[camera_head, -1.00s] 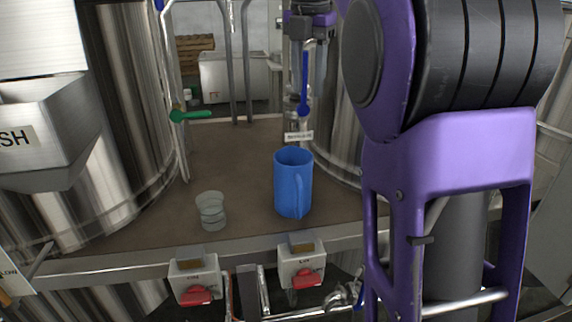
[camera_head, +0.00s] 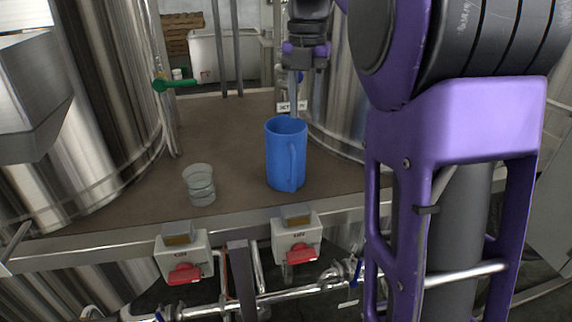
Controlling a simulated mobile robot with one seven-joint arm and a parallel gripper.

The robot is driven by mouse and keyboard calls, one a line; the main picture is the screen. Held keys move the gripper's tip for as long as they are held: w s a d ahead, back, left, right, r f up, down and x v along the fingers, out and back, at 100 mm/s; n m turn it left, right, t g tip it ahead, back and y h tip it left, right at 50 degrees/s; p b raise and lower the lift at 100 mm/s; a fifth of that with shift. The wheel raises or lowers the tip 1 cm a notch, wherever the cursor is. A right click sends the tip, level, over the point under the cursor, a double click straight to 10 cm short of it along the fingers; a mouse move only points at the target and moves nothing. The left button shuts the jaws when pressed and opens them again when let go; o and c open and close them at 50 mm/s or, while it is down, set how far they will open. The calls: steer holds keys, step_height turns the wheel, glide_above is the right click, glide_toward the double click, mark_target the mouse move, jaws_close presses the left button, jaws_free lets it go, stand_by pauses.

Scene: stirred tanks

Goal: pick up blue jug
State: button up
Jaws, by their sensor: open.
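The blue jug (camera_head: 283,155) stands upright on the brown platform (camera_head: 232,140), right of the picture's middle line of the platform. Its handle faces the camera, slightly to the right.
A clear glass beaker (camera_head: 200,185) stands left of the jug. Steel tanks (camera_head: 85,110) flank the platform. Two valve boxes with red handles (camera_head: 185,273) sit below the front edge. A green-handled valve (camera_head: 175,84) is at the back left.

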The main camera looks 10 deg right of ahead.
mark_target(303, 128)
steer(key=f, duration=0.1)
steer(key=f+b, duration=0.1)
steer(key=f, duration=0.3)
steer(key=shift+s+a+f, duration=0.15)
steer(key=shift+s+a, duration=0.05)
steer(key=shift+s, duration=0.1)
jaws_close()
stand_by(1.1)
